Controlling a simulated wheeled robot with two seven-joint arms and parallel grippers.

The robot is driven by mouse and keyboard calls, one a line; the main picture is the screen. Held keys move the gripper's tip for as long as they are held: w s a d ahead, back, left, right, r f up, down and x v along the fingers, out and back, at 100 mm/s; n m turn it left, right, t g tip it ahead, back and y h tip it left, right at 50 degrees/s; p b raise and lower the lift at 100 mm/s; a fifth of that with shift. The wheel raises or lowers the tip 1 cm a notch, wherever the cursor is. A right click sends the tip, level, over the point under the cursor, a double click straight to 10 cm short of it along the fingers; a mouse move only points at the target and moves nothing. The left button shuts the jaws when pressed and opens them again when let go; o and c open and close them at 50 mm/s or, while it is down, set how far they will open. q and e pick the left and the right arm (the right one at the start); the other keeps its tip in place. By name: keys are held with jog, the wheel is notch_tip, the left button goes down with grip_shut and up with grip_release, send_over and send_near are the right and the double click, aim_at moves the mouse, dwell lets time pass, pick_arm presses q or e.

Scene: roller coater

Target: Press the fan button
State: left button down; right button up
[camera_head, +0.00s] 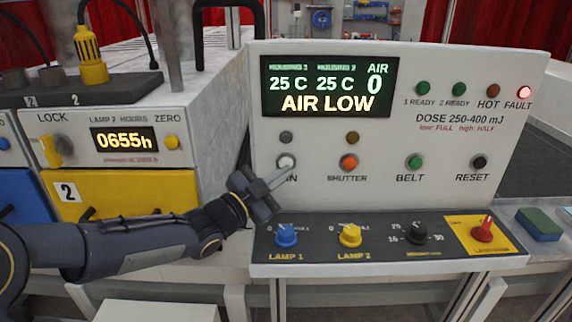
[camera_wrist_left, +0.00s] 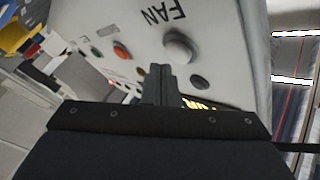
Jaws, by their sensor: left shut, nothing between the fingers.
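The fan button (camera_head: 286,161) is a round white button on the upright white control panel, above a label partly hidden by my gripper. In the left wrist view the white button (camera_wrist_left: 178,47) stands beside the word FAN, just beyond my fingertips. My left gripper (camera_head: 280,176) is shut and empty, its fingertips just below and in front of the button. Whether the tips touch it I cannot tell. The shut fingers also show in the left wrist view (camera_wrist_left: 158,80). The display (camera_head: 328,87) reads 25 C, 25 C, AIR 0 and AIR LOW. My right gripper is not in view.
The orange shutter button (camera_head: 348,162), green belt button (camera_head: 413,161) and black reset button (camera_head: 479,162) sit to the right. Below are the blue lamp knob (camera_head: 286,234) and yellow lamp knob (camera_head: 349,235). The red fault light (camera_head: 525,93) is lit.

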pick_arm(q)
jog(key=shift+w, duration=0.1)
dwell(0.3)
jog(key=shift+w, duration=0.35)
jog(key=shift+w, duration=0.4)
dwell(0.6)
dwell(0.3)
jog(key=shift+s+b, duration=0.85)
